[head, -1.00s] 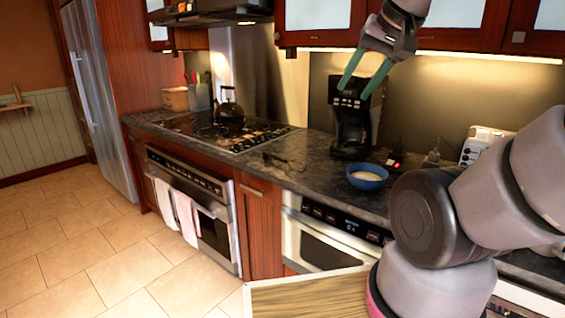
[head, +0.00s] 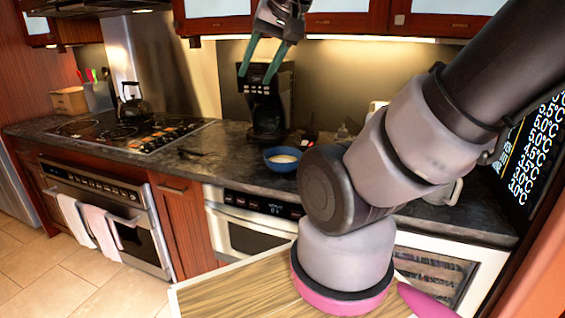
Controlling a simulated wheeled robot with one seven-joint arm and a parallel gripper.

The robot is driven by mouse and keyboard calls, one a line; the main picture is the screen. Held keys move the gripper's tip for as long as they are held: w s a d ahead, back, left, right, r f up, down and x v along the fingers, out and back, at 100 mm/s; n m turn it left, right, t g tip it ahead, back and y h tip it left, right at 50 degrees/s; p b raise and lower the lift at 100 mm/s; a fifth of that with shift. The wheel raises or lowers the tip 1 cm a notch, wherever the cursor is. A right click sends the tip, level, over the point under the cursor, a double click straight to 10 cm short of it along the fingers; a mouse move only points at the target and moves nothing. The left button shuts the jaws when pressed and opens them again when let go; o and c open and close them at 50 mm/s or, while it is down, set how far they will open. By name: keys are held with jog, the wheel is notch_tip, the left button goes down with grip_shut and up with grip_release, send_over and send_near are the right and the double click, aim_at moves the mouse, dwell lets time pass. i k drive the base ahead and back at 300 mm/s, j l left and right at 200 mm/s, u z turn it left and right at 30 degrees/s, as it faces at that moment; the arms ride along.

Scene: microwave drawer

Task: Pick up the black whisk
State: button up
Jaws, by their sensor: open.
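A thin dark object (head: 195,153) lies flat on the dark countertop, between the stovetop and the coffee maker. It may be the black whisk, but it is too small and dark to be sure. My gripper (head: 256,76) is raised high above the counter, with its two green fingers apart and pointing down. It is empty. In the picture its fingertips overlap the top of the coffee maker, up and to the right of the dark object. I cannot tell whether they touch the coffee maker.
A black coffee maker (head: 268,105) stands against the back wall. A blue bowl (head: 281,161) with pale contents sits in front of it. A stovetop with a kettle (head: 131,103) is at the left. Upper cabinets (head: 345,22) hang near my gripper. Towels hang on the oven (head: 140,222).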

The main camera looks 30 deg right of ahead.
aim_at(181, 150)
jog(key=i+j+z, duration=0.15)
jog(key=i+j, duration=0.15)
jog(key=i+j+z, duration=0.15)
jog(key=j, duration=0.3)
jog(key=i+j+z, duration=0.15)
jog(key=i+j, duration=0.2)
jog(key=j, duration=0.1)
